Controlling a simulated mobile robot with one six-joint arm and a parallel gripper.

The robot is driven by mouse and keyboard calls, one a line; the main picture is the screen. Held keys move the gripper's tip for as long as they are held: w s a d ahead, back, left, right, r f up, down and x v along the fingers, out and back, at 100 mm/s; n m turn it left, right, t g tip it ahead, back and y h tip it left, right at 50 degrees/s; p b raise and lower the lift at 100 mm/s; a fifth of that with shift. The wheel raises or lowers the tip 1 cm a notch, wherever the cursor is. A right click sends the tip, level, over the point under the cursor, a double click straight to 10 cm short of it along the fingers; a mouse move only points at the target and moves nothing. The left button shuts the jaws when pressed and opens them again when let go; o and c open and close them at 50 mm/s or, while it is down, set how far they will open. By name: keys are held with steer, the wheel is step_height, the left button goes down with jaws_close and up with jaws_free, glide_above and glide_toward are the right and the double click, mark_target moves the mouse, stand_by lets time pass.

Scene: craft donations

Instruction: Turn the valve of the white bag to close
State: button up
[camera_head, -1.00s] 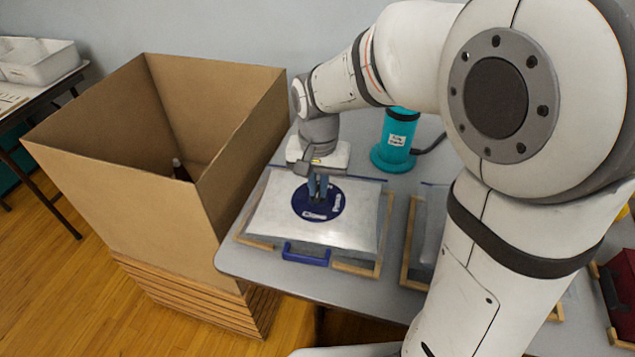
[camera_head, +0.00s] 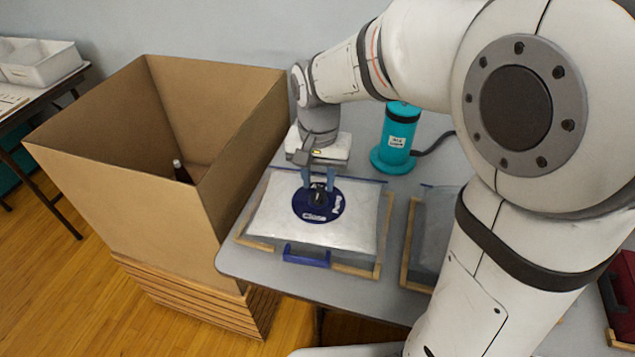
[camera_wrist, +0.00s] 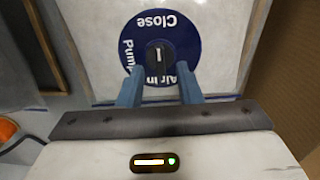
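The white bag (camera_head: 275,215) lies flat on the grey table and bulges slightly. Its valve is a dark blue disc (camera_head: 300,207) with a black knob (camera_head: 319,197) at the centre. In the wrist view the disc has the labels Close at the top, Pump at lower left and Air In at lower right. The knob (camera_wrist: 158,54) carries a short white mark, upright in that view, in line with Close; which end points is unclear. My gripper (camera_head: 318,182) is open and empty just above the knob. Its blue fingers (camera_wrist: 159,76) are spread apart, clear of the knob.
A blue handle (camera_head: 306,256) and wooden frame edges (camera_head: 356,270) border the bag. A teal pump (camera_head: 397,135) with a dark hose stands behind. A tall open cardboard box (camera_head: 120,200) is close on the left. Another framed bag (camera_head: 433,235) lies to the right.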

mark_target(318, 192)
step_height(318, 192, up, 5)
steer(key=shift+r+p, duration=0.15)
steer(key=shift+p, duration=0.2)
stand_by(0.3)
